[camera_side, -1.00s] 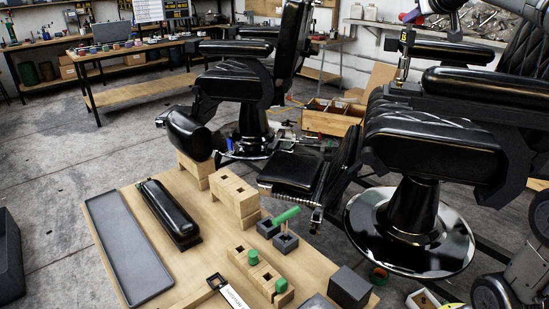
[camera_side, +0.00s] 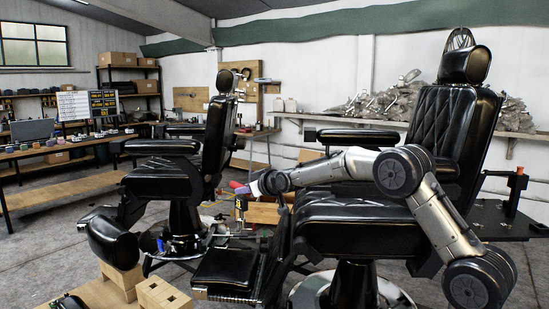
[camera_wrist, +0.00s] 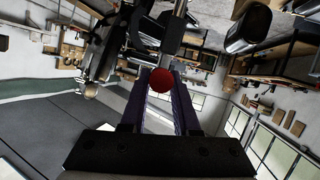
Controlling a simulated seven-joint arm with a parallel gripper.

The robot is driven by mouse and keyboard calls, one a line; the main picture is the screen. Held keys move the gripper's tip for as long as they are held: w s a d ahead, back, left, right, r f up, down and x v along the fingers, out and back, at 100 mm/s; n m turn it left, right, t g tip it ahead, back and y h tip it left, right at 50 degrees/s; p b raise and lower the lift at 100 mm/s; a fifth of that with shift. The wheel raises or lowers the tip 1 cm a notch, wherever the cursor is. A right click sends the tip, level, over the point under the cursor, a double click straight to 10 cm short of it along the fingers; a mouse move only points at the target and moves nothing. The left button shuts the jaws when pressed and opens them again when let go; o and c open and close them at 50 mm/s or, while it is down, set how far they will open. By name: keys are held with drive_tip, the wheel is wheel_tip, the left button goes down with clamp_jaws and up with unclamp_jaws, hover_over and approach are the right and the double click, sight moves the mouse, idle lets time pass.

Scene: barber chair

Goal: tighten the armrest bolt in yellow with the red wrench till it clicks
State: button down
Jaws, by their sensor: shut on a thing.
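My gripper (camera_side: 262,186) is in front of the near black barber chair's seat, left of my forearm. It also shows in the wrist view (camera_wrist: 164,125), where its two dark purple fingers stand on either side of a red round end. I take this for the red wrench (camera_wrist: 160,80); a red part of it (camera_side: 238,185) sticks out left of the gripper in the side view. The rest of the wrench is hidden or too small to make out. A small upright metal piece with a yellowish spot (camera_side: 241,206) stands just below; I cannot tell whether it is the yellow bolt.
The near chair (camera_side: 350,215) has a black armrest (camera_side: 357,137) beside my arm. A second black chair (camera_side: 160,180) stands to the left. Wooden blocks (camera_side: 162,294) are at the bottom left. A cluttered shelf (camera_side: 395,124) runs along the back wall.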

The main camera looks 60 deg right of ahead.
drive_tip(key=a+f+n+y, duration=0.3)
drive_tip(key=a+f, duration=1.5)
drive_tip(key=f, duration=0.3)
drive_tip(key=shift+w+f+t, duration=0.15)
drive_tip(key=shift+f+t, duration=0.2)
drive_tip(key=shift+t, duration=0.05)
drive_tip(key=shift+f, duration=0.1)
wheel_tip(320, 180, down, 6)
drive_tip(key=shift+f, duration=1.95)
idle(0.6)
